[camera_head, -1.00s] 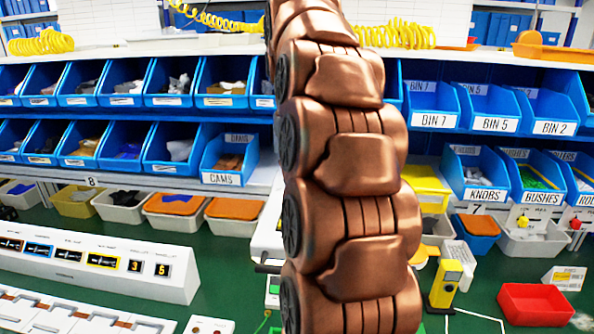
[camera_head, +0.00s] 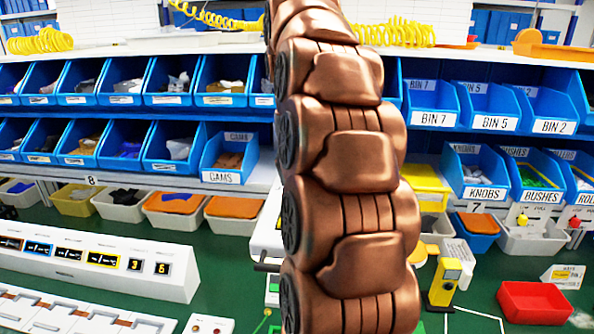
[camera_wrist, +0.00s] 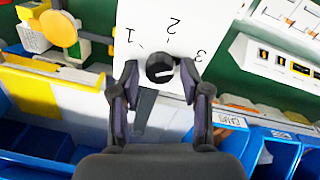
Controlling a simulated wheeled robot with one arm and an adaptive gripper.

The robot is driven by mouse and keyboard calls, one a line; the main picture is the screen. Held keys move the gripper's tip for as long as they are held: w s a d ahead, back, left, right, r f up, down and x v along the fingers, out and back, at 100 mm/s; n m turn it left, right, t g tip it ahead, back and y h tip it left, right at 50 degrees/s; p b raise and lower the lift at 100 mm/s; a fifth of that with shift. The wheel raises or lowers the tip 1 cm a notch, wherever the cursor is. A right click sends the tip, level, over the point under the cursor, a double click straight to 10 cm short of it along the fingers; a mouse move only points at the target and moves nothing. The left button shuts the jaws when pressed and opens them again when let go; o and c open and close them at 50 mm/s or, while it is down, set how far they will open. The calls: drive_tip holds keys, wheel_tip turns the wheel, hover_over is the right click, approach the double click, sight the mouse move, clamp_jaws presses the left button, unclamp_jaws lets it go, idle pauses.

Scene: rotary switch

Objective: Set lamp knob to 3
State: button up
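The black round lamp knob (camera_wrist: 160,67) sits on a white panel (camera_wrist: 135,14) marked 1, 2 and 3 in the wrist view. A short white line on the knob lies nearly level, its right end towards the side of the 3, though a little below the numeral; the exact setting is hard to tell. My gripper (camera_wrist: 160,66) is open, with one finger on each side of the knob. A narrow gap seems to show on both sides. In the head view my arm hides the knob and gripper.
A white console (camera_head: 105,263) with small displays stands at left. Blue bins (camera_head: 230,159) fill the shelves behind. A red tray (camera_head: 535,303) and a yellow device (camera_head: 445,283) stand at right on the green bench. In the wrist view, blue bins (camera_wrist: 270,150) lie near the gripper's lower right.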

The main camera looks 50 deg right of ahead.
drive_tip(key=shift+o, duration=0.3)
idle(0.4)
drive_tip(key=shift+n, duration=1.2)
drive_tip(key=n+b, duration=0.1)
drive_tip(key=n, duration=0.3)
drive_tip(key=shift+a, duration=0.1)
drive_tip(key=n, duration=0.6)
drive_tip(key=shift+n+t, duration=0.3)
drive_tip(key=shift+n, duration=0.1)
drive_tip(key=n, duration=0.3)
drive_tip(key=shift+s, duration=0.1)
drive_tip(key=n, duration=0.3)
drive_tip(key=shift+s+r, duration=0.1)
drive_tip(key=shift+r, duration=0.05)
drive_tip(key=n+p, duration=0.3)
drive_tip(key=shift+r, duration=0.1)
drive_tip(key=shift+a+n+p, duration=0.1)
drive_tip(key=shift+n+p, duration=0.6)
drive_tip(key=shift+p, duration=0.05)
